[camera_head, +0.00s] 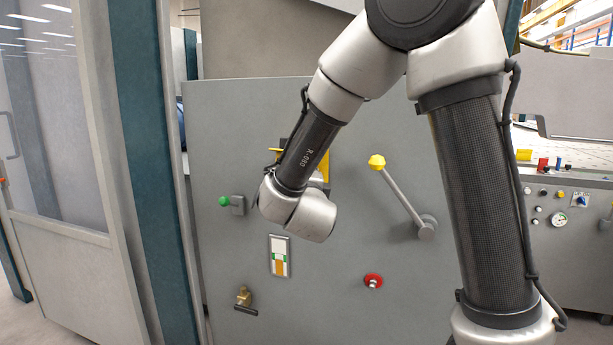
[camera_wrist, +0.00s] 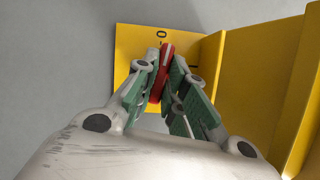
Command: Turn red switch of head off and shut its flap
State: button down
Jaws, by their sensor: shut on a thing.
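The red switch (camera_wrist: 160,75) shows in the wrist view as a narrow handle on a yellow plate (camera_wrist: 130,42). A white line runs along its upper end, which points up close to the "0" mark, leaning slightly right. My gripper (camera_wrist: 164,66) is shut on the switch, with one green-padded finger on each side. The yellow flap (camera_wrist: 255,75) stands open to the right of the plate. In the head view, the flap (camera_head: 324,165) shows partly behind my wrist. The switch and my fingers are hidden there by my arm.
The grey panel also carries a yellow-knobbed lever (camera_head: 400,195), a green knob (camera_head: 225,201), a red button (camera_head: 373,281), a labelled plate (camera_head: 279,256) and a brass fitting (camera_head: 244,297). The lever sticks out to the right of my wrist. A glazed door (camera_head: 60,240) stands at left.

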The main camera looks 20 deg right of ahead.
jog(key=shift+n, duration=0.3)
dwell(0.4)
jog(key=c, duration=1.5)
grip_release()
jog(key=v, duration=1.2)
jog(key=shift+r, duration=0.15)
jog(key=shift+c, duration=0.3)
